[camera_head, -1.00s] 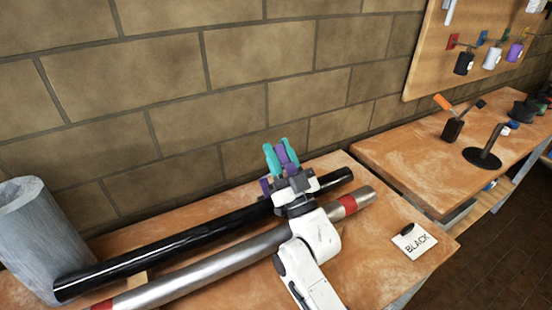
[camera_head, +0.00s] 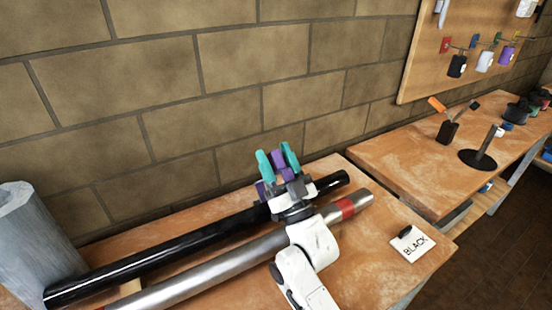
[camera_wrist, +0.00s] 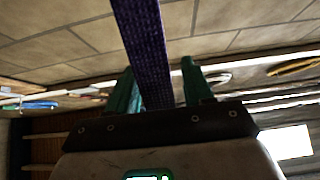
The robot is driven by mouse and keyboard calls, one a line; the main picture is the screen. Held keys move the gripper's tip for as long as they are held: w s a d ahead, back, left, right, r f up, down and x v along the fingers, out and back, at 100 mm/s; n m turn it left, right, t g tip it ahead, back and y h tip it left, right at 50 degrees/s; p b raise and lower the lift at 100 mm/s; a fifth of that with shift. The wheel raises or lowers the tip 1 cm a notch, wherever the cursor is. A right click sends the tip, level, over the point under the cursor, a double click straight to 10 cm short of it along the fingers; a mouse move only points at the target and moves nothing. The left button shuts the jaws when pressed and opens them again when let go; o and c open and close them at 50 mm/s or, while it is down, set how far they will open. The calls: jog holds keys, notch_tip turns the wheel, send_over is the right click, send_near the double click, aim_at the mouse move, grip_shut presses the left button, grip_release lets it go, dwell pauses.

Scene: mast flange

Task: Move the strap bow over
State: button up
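The strap bow is a purple woven band. In the head view its upright part (camera_head: 278,160) stands between my fingers, and a lower purple piece (camera_head: 262,190) shows beside the black tube (camera_head: 180,242). My gripper (camera_head: 277,161) has two teal fingers, spread apart on either side of the band above the far end of the tubes. In the wrist view the band (camera_wrist: 146,50) runs up between the fingers, with a clear gap to the right finger. It lies close to the left finger; contact there cannot be told. My wrist hides where the band meets the tube.
A silver tube (camera_head: 215,265) with a red band lies in front of the black one. A grey cylinder (camera_head: 35,245) stands at the left. The brick wall (camera_head: 180,100) is close behind.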

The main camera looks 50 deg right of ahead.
jog(key=shift+r, duration=0.1)
jog(key=shift+r, duration=0.4)
notch_tip(320, 180, up, 3)
jog(key=shift+s+f, duration=0.1)
jog(key=shift+f, duration=0.1)
jog(key=s+a+r+p, duration=0.1)
jog(key=s+a+r, duration=0.2)
jog(key=s+r, duration=0.6)
jog(key=s, duration=0.4)
jog(key=shift+s+r, duration=0.2)
jog(key=shift+s, duration=0.05)
